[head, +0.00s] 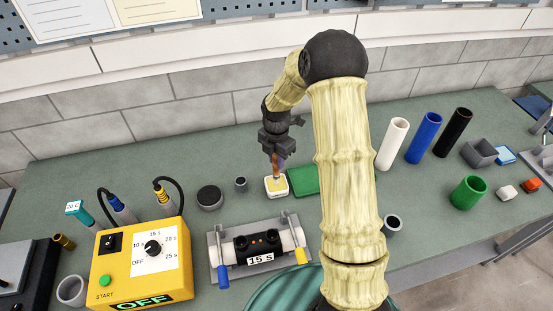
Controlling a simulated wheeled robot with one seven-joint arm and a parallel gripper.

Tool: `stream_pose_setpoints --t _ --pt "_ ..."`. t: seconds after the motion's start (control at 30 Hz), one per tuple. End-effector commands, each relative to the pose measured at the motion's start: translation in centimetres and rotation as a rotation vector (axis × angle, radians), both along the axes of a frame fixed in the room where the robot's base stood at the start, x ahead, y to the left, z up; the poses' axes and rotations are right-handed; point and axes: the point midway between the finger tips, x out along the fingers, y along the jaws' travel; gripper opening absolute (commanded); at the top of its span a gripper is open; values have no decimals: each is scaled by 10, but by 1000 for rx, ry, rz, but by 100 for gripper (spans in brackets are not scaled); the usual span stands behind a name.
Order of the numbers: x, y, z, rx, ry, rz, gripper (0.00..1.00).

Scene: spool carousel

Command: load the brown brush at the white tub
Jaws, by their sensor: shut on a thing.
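My gripper (275,150) is shut on the brown brush (275,164), which points down below the jaws. The white tub (277,195) stands on the bench right under it, with a yellow filling showing at its top. The brush's lower end is at or just over the tub's opening. I cannot tell whether it touches the yellow filling. The upper part of the brush is hidden by the jaws.
A green mat (304,181) lies close right of the tub, partly behind my arm. A black round piece (209,197) and a small grey cup (240,184) are to the left.

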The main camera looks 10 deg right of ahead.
Motion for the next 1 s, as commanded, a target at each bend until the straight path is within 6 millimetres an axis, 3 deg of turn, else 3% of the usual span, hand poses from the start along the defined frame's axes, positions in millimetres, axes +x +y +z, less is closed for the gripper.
stream_pose_setpoints --t 0.7,1.0 --pt "0 0 50 1 -1 -1 0" --pt "0 0 52 0 -1 0 0"
